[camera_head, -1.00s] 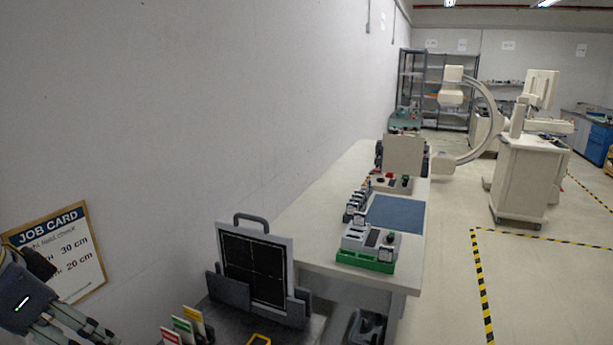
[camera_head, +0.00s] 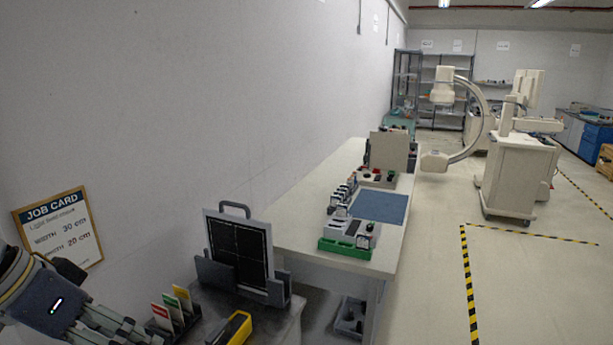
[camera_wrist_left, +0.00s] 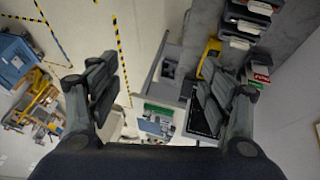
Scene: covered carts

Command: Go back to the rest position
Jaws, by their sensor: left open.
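My left gripper (camera_head: 125,335) is at the lower left of the head view, partly cut off by the bottom edge, in front of the wall and beside the job card (camera_head: 58,229). In the left wrist view the left gripper's two fingers (camera_wrist_left: 155,95) are spread wide apart, with nothing between them. My right gripper is not in any view.
A black panel (camera_head: 238,250) stands upright in a holder on a dark cart, with coloured cards (camera_head: 172,308) and a yellow item (camera_head: 236,328) nearby. A white table (camera_head: 300,205) holds a green-based box (camera_head: 345,247) and a blue mat (camera_head: 380,207). Open floor (camera_head: 425,265) lies right.

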